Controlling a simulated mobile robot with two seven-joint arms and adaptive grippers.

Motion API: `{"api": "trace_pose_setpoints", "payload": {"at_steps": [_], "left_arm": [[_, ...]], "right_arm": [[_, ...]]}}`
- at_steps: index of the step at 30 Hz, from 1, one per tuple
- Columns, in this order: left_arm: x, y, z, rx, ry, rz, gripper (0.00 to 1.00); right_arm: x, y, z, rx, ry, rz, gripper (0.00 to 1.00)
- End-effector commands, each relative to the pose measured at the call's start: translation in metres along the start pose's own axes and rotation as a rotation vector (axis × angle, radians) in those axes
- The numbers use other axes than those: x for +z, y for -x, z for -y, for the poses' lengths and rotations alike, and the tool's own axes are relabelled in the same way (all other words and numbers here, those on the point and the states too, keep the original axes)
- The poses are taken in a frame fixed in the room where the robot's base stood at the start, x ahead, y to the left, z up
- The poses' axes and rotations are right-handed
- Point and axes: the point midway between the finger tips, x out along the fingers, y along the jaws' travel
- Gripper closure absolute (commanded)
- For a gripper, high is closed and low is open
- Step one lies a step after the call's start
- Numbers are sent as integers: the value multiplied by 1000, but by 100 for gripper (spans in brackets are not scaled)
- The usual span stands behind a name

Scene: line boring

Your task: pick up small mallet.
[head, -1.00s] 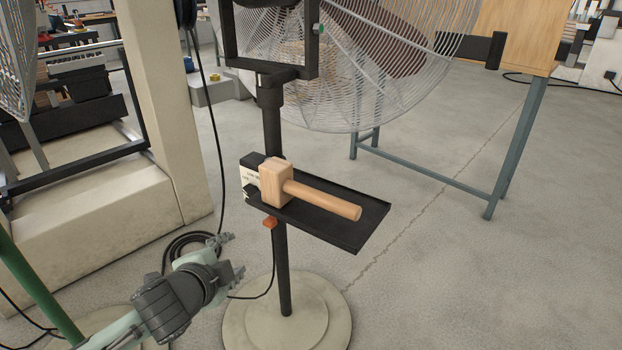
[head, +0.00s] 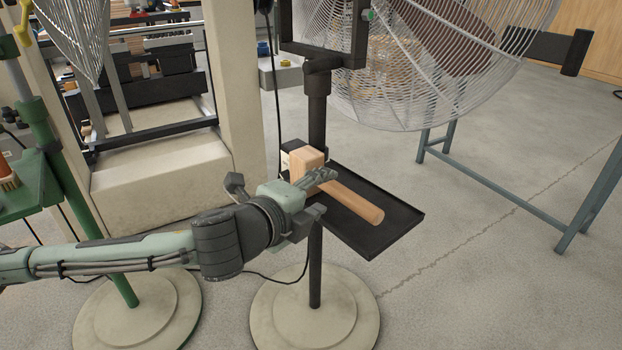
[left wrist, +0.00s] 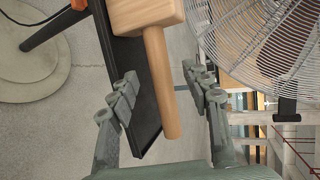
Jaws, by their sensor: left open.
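The small wooden mallet (head: 360,206) lies on a black tray (head: 402,228) on a stand, its block head at the back left and its handle toward the front right. My left gripper (head: 321,193) is open at the tray's left side, hiding part of the mallet near where head meets handle. In the left wrist view the handle (left wrist: 160,85) runs between the two open fingers (left wrist: 163,95), without visible contact; the tray's edge also shows between them. I cannot tell how far the fingertips are from the handle in depth. My right gripper is not in view.
A large wire fan cage (head: 450,70) stands behind the tray, and the black post (head: 318,110) rises beside the mallet head. A green stand (head: 70,190) is at the left. Open floor (head: 470,270) lies to the right.

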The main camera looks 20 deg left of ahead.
Motion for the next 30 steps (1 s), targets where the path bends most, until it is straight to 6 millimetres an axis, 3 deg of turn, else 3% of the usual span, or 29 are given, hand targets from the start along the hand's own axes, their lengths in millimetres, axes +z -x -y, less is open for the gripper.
{"api": "trace_pose_setpoints", "payload": {"at_steps": [10, 19, 30], "left_arm": [[-3, -46, 0, -1, 1, 0, 52], [-4, -51, -1, 0, 1, -1, 52], [-4, -51, -2, 0, 1, 0, 97]], "right_arm": [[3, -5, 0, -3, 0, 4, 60], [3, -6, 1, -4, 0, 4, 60], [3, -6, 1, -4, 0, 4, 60]]}}
